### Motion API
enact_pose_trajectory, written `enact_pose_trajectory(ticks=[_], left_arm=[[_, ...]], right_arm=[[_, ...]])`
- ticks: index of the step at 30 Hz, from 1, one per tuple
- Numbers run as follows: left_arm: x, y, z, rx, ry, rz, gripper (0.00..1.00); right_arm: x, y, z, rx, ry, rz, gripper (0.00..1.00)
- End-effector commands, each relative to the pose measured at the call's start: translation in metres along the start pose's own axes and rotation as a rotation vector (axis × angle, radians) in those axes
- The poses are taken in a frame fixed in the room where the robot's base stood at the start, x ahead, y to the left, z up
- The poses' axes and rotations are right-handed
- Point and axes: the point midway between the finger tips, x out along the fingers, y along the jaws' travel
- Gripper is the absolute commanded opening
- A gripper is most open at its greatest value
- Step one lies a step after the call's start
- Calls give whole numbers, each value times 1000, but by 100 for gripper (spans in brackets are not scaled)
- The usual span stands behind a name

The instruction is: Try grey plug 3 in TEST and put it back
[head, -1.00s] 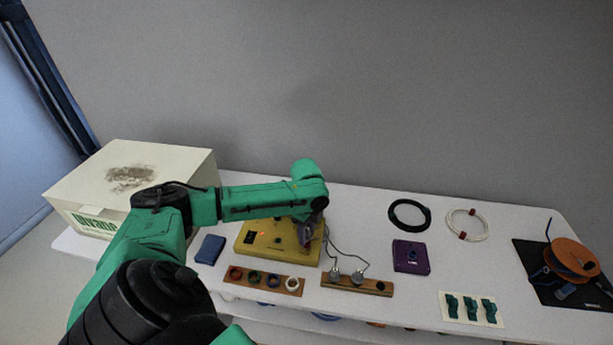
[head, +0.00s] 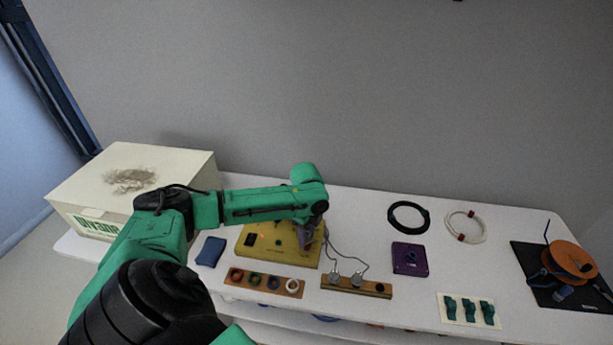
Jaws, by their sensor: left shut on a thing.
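The yellow tester box (head: 250,257) lies flat on the table, with a black switch, a small orange light and a dark socket on its top. My left gripper (head: 306,240) points down at the right end of the box. It is shut on a grey plug, which is mostly hidden by the fingers. I cannot tell whether that plug is seated in a socket. The wooden plug rack (head: 328,284) in front holds two grey plugs (head: 334,277) with cables. Its right hole (head: 380,288) is empty. My right gripper is not in view.
A second rack (head: 245,286) holds several coloured rings. A blue block (head: 211,251), a large cream box (head: 130,185), a purple box (head: 409,259), black (head: 409,204) and white coils (head: 466,212), a card with green clips (head: 469,324) and an orange spool (head: 572,258) also lie around.

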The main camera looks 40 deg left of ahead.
Motion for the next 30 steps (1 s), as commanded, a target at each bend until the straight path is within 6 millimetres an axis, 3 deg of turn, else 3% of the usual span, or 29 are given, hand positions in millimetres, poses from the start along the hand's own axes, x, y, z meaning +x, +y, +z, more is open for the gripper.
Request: enact_pose_trajectory(ticks=[6, 30], left_arm=[[-2, 0, 0, -1, -1, 1, 0], [8, 0, 0, 1, 0, 0, 0]], right_arm=[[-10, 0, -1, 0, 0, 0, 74], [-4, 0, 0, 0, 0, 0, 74]])
